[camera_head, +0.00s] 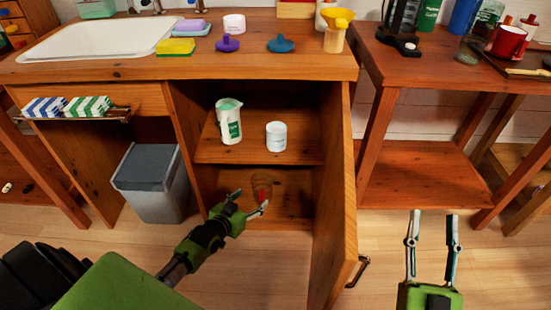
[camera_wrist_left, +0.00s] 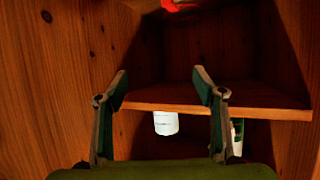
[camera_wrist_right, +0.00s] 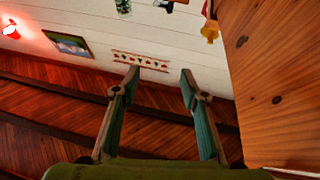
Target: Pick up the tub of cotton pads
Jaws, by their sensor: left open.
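A white tub (camera_head: 276,136) stands upright on the middle shelf inside the open cabinet; its label is too small to read. It also shows, upside down, in the left wrist view (camera_wrist_left: 166,123), beyond and between the fingers. My left gripper (camera_head: 250,200) is open and empty, low at the cabinet's opening, below the shelf and apart from the tub. A second, smaller white tub (camera_head: 234,23) stands on the counter; I cannot tell its contents. My right gripper (camera_head: 433,215) is open and empty, over the floor by the side table.
A white-and-green jug (camera_head: 229,121) stands left of the tub. The shelf edge (camera_head: 258,163) lies above my left gripper. The cabinet door (camera_head: 338,205) stands open on the right. A grey bin (camera_head: 152,185) stands left.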

